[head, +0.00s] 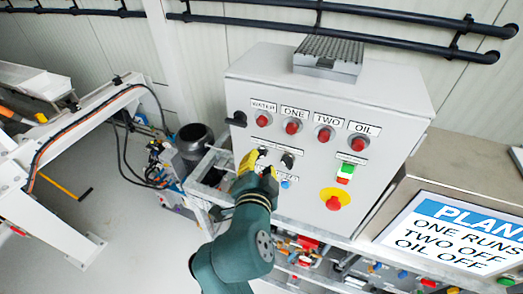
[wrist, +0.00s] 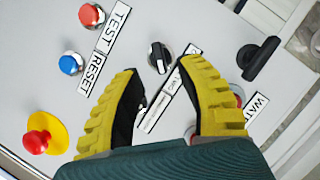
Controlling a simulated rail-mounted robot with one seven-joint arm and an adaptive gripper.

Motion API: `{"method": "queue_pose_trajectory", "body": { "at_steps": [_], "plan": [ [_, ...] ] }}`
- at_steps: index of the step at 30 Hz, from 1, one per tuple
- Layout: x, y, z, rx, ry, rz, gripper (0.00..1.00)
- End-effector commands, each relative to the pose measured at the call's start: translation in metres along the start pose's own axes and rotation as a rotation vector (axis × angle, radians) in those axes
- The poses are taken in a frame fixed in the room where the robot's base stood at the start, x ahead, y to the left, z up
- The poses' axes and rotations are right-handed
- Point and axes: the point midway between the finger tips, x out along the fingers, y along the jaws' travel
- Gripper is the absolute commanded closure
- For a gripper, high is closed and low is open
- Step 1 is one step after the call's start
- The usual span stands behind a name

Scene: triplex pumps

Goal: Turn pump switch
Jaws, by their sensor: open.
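A grey control box (head: 385,95) carries a row of red round lamps or buttons labelled WATER, ONE, TWO and OIL. Below them are black rotary switches, one (head: 288,160) clear to the right of my fingers. In the wrist view a black switch with a pale pointer mark (wrist: 160,57) lies just beyond and between my fingertips. My gripper (head: 259,166) is open in front of the box's lower left part. Its yellow ridged fingers also show in the wrist view (wrist: 160,78), apart, with nothing held. A label between them is partly hidden.
A red mushroom button on a yellow disc (head: 334,199) and a green-red button (head: 345,173) are right of my gripper. A blue button (head: 286,183) is close by. A black latch (head: 236,119) projects at the left edge. A sign (head: 450,235) reads ONE RUNS, TWO OFF, OIL OFF.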

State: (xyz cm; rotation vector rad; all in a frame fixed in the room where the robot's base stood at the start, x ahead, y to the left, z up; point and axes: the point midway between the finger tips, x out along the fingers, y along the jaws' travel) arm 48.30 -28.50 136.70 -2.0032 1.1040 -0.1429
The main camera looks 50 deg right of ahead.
Motion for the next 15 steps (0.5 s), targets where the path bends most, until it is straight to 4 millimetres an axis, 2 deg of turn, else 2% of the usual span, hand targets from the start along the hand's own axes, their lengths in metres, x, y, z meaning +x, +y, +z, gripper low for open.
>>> {"method": "queue_pose_trajectory", "body": {
  "at_steps": [3, 6, 15],
  "plan": [
    [0.023, -0.002, -0.002, 0.000, 0.002, 0.002, 0.62],
    [0.035, -0.001, -0.002, 0.000, 0.001, 0.001, 0.62],
    [0.042, 0.000, 0.000, 0.001, 0.000, -0.001, 0.62]
  ]
}}
